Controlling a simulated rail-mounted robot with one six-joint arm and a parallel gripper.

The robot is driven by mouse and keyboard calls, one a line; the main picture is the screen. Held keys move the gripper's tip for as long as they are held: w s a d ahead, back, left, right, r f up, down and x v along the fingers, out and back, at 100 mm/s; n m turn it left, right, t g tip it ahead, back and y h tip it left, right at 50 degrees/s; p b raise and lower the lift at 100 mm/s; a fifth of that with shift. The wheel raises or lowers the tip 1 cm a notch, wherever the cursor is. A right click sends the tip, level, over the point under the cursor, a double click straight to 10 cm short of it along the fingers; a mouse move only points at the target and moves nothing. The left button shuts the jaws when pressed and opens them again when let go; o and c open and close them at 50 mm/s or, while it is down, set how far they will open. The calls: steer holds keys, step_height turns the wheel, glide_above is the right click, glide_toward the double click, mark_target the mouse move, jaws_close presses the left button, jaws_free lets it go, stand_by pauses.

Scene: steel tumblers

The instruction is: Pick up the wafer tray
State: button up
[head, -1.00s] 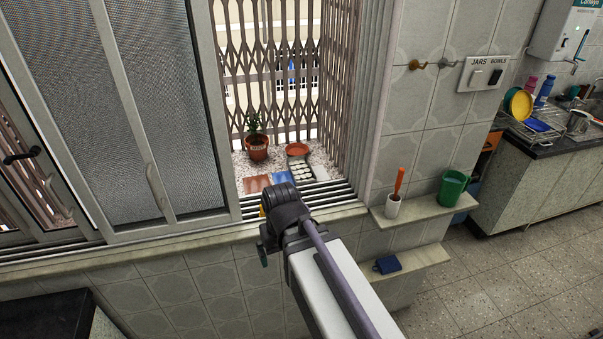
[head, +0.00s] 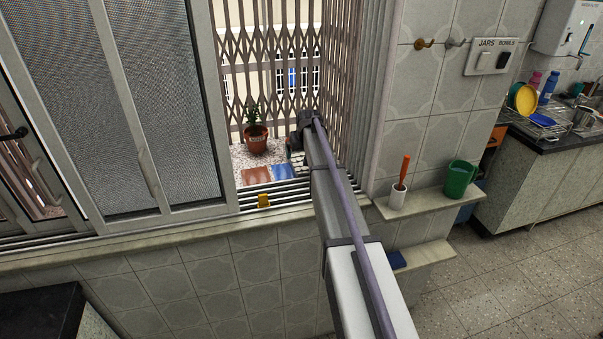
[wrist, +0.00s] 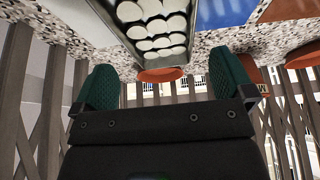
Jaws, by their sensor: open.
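The wafer tray (wrist: 113,33), a grey tray with rows of white round discs, lies on the speckled window ledge. It fills the top middle of the wrist view, and only a small part of it (head: 299,161) shows beside my arm in the head view. My gripper (wrist: 165,80) is open, its two green fingers apart with nothing gripped between them. In the wrist picture the tray's near end lies just above the gap between the fingertips. I cannot tell how high the fingers are above the ledge. My arm hides most of the gripper in the head view.
A potted plant (head: 257,138) stands left of the tray. A brown tile (head: 256,176) and a blue tile (head: 284,172) lie in front. An orange-red saucer (wrist: 160,75) is by the tray's end. A folding metal grille (head: 275,70) closes the window behind.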

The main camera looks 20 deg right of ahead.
mark_target(301, 163)
steer(key=b+x, duration=0.5)
steer(key=shift+s+d+f, duration=0.1)
steer(key=shift+s+f, duration=0.05)
steer(key=shift+f, duration=0.15)
steer(key=shift+r, duration=0.3)
steer(key=shift+c, duration=0.4)
steer(key=c, duration=0.8)
steer(key=shift+o, duration=0.2)
steer(key=shift+p, duration=0.3)
